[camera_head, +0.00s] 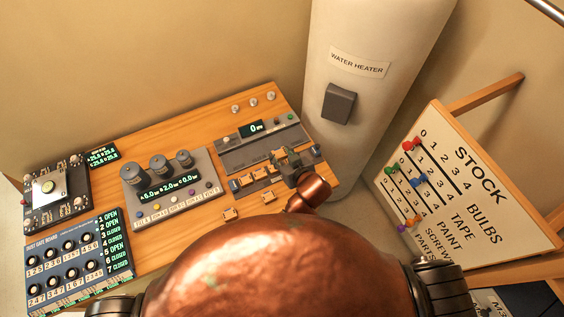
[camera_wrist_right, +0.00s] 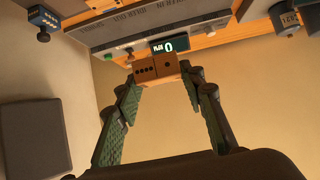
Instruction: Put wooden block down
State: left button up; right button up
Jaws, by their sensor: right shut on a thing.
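The wooden block (camera_wrist_right: 155,69) is orange-brown with dark dots on its face. In the right wrist view it sits between the tips of my right gripper (camera_wrist_right: 160,82), whose green-padded fingers are shut on it. In the head view my right gripper (camera_head: 284,160) is over the right part of the wooden table (camera_head: 180,245), by a grey device with a display reading 0 (camera_head: 255,129). The held block is mostly hidden there, and I cannot tell whether it touches anything below. My left gripper is not in view.
Other small wooden blocks (camera_head: 230,214) lie on the table near the gripper, with small dark blue pieces (camera_head: 235,185) beside some. A grey knob console (camera_head: 172,190) and a dust gate board (camera_head: 75,262) stand left. A water heater (camera_head: 385,25) and a stock board (camera_head: 460,190) stand right.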

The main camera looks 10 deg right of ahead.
jog(key=w+d+f, duration=0.2)
jog(key=d+f, duration=0.1)
jog(key=w+d+f, duration=0.3)
jog(key=d, duration=0.1)
jog(key=w+d+f+p, duration=0.1)
jog(key=w+d+f, duration=0.1)
jog(key=d+f, duration=0.1)
jog(key=shift+w+d, duration=0.15)
jog(key=shift+d, duration=0.3)
jog(key=f, duration=0.3)
jog(key=shift+w+d+f, duration=0.1)
jog(key=shift+w+d, duration=0.1)
jog(key=shift+d, duration=0.1)
jog(key=shift+f, duration=0.35)
jog(key=shift+f, duration=0.1)
jog(key=shift+f, duration=0.35)
jog(key=shift+f, duration=0.15)
